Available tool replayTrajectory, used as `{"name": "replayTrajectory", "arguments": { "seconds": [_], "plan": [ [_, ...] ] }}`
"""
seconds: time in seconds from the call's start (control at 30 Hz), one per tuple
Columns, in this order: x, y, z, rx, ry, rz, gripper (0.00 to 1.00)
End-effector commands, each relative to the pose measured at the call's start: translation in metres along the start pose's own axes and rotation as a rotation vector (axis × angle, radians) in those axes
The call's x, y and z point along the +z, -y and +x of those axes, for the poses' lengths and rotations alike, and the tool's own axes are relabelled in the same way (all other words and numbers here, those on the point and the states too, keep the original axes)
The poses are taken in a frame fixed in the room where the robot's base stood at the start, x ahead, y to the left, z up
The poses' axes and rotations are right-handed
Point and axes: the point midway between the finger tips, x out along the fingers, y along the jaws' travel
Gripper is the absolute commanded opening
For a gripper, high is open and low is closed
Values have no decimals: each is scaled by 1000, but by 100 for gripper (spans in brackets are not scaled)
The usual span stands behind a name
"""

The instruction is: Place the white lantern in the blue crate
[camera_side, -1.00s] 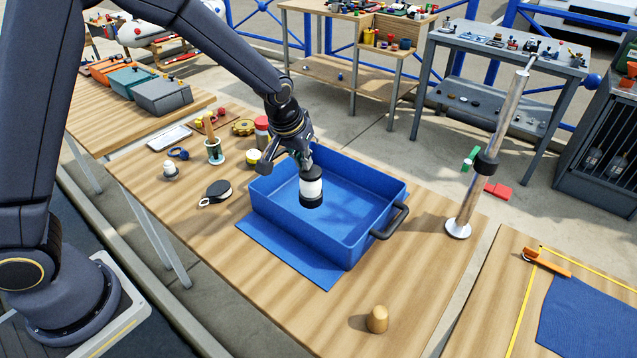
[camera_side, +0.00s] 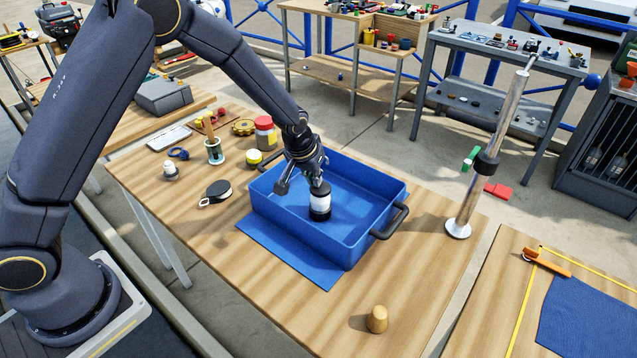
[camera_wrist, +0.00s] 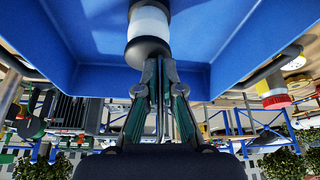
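The white lantern (camera_side: 319,204), a white cylinder with black ends, is inside the blue crate (camera_side: 352,250), roughly upright near the middle of its floor. I cannot tell whether its base touches the floor. My gripper (camera_side: 318,182) is above the lantern, pointing down, with its fingertips at the lantern's black top. In the wrist view, the fingers (camera_wrist: 160,68) are close together at the black end of the lantern (camera_wrist: 148,28). They look shut on its top, but the exact contact is hidden. The blue crate walls (camera_wrist: 235,55) surround them in that view.
A blue mat (camera_side: 290,255) lies under the crate's front side. A black-handled crate grip (camera_side: 391,222) sticks out right. A metal post (camera_side: 487,150) stands right of the crate. A wooden knob (camera_side: 377,319), a black round tool (camera_side: 216,192) and jars (camera_side: 265,132) stand around it.

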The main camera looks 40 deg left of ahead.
Motion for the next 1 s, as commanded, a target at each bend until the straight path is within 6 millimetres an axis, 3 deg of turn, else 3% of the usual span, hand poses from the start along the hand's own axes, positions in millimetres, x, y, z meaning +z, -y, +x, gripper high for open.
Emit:
{"name": "replayTrajectory", "arguments": {
  "seconds": [0.23, 0.57, 0.67, 1.0],
  "plan": [
    [0, 0, 0, 0, 1, 0, 31],
    [-1, 0, -3, 0, 0, 0, 31],
    [-2, -1, -15, 1, -2, 1, 31],
    [-2, -1, -90, 3, -3, 1, 31]
  ]
}}
